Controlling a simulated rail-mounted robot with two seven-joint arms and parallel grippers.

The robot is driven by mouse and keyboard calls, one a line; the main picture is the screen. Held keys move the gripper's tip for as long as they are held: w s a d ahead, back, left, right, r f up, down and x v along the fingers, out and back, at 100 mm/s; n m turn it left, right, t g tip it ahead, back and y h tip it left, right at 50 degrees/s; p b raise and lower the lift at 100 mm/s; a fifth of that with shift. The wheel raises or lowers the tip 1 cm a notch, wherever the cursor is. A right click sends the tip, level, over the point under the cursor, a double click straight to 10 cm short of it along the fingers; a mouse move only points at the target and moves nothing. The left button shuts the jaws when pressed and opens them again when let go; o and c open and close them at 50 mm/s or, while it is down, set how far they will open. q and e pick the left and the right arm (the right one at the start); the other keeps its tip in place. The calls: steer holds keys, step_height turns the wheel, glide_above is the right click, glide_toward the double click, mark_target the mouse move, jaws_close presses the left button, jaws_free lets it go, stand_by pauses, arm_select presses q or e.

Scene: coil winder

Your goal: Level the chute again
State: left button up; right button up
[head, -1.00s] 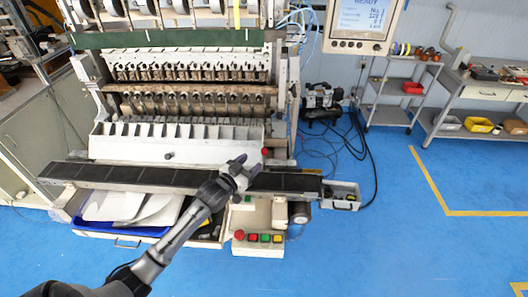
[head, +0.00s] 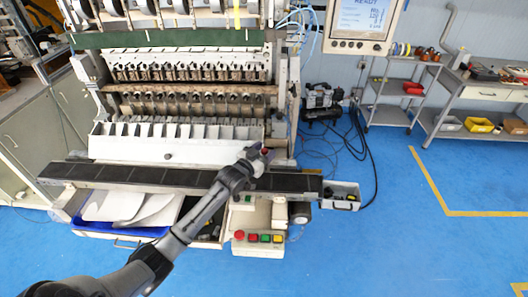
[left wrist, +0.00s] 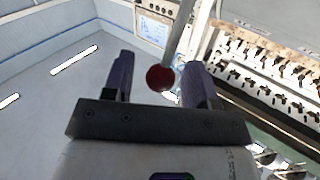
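The chute (head: 150,147) is a long white trough with a row of dividers and a dark knob, across the front of the coil winder. I cannot tell its exact tilt. A lever with a red ball knob (head: 265,151) is at its right end. My left gripper (head: 256,158) is at this knob, partly covering the lever. In the left wrist view the red ball (left wrist: 160,78) and its grey rod show between and beyond the two purple fingers of my left gripper (left wrist: 157,80). The fingers are open, with gaps beside the ball. My right gripper is not in view.
A dark conveyor belt (head: 125,174) runs below the chute, under my left arm. A button box (head: 258,241) stands in front of it. A blue tray (head: 90,226) with white sheets sits lower left. The blue floor (head: 390,240) on the right is clear.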

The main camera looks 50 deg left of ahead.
arm_select(q)
jaws_close()
stand_by(0.3)
steer(key=shift+w+a+r+p, duration=0.15)
steer(key=shift+r+p, duration=0.15)
steer(key=shift+p, duration=0.3)
steer(key=w+a+n+g+h+p, duration=0.1)
steer(key=w+a+n+g+p, duration=0.1)
steer(key=w+a, duration=0.3)
steer(key=shift+f+g+p, duration=0.35)
steer(key=shift+g+p, duration=0.15)
steer(key=shift+g, duration=0.4)
steer(key=shift+f, duration=0.1)
